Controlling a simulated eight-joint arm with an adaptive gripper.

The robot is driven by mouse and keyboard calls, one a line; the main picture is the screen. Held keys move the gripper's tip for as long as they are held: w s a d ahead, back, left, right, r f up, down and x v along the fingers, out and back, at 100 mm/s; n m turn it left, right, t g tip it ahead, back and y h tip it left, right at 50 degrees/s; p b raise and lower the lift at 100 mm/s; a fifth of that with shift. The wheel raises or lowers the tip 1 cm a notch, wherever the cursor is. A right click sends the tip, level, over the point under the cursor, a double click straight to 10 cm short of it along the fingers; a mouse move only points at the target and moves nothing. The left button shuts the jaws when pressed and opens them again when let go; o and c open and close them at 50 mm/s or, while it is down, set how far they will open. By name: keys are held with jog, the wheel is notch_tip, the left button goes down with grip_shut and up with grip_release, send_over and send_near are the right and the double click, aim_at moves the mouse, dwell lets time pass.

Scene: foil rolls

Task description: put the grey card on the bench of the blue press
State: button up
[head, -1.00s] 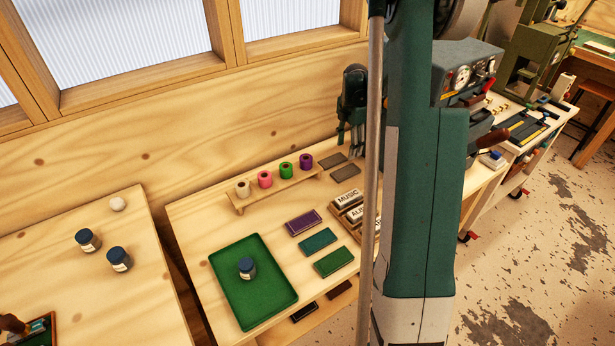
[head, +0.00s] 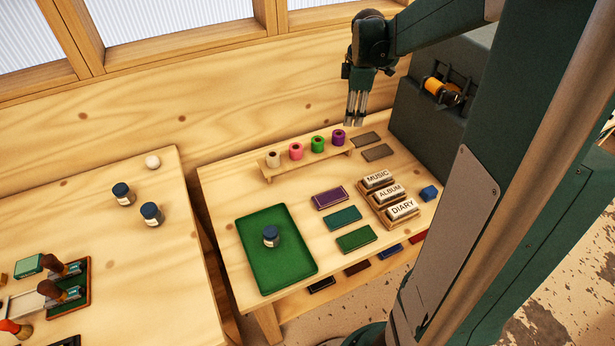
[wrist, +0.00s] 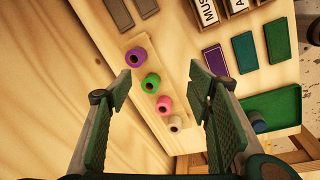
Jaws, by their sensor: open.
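Two flat grey-brown cards lie side by side at the back of the bench, a rear one (head: 366,139) and a front one (head: 377,152). Both also show at the top of the wrist view, at left (wrist: 119,13) and right (wrist: 146,7). I cannot tell which is the task's grey card. My gripper (head: 355,122) is open and empty, pointing down above the back of the bench near the cards and spool rack. In the wrist view its fingers (wrist: 160,80) are spread wide, with the cards beyond them. No blue press can be made out now.
A rack of coloured spools (head: 308,160) stands beside the cards. A lettered block holder (head: 388,198), coloured pads (head: 342,217) and a green tray (head: 253,262) with a jar (head: 271,236) lie nearer. A dark machine (head: 412,110) stands right of the cards, partly behind my arm.

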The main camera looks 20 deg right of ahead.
jog(key=s+a+r+m+t, duration=0.2)
jog(key=s+a+r+m, duration=0.2)
jog(key=s+a, duration=0.6)
jog(key=s+a+r+m+t, duration=0.2)
jog(key=s+a+r+m, duration=0.25)
jog(key=s+a, duration=0.6)
jog(key=s+a+f+m+t, duration=0.1)
jog(key=s+a+m, duration=0.3)
jog(key=a, duration=0.4)
jog(key=shift+s+f+y, duration=0.4)
jog(key=shift+s+f, duration=0.1)
jog(key=shift+f, duration=0.15)
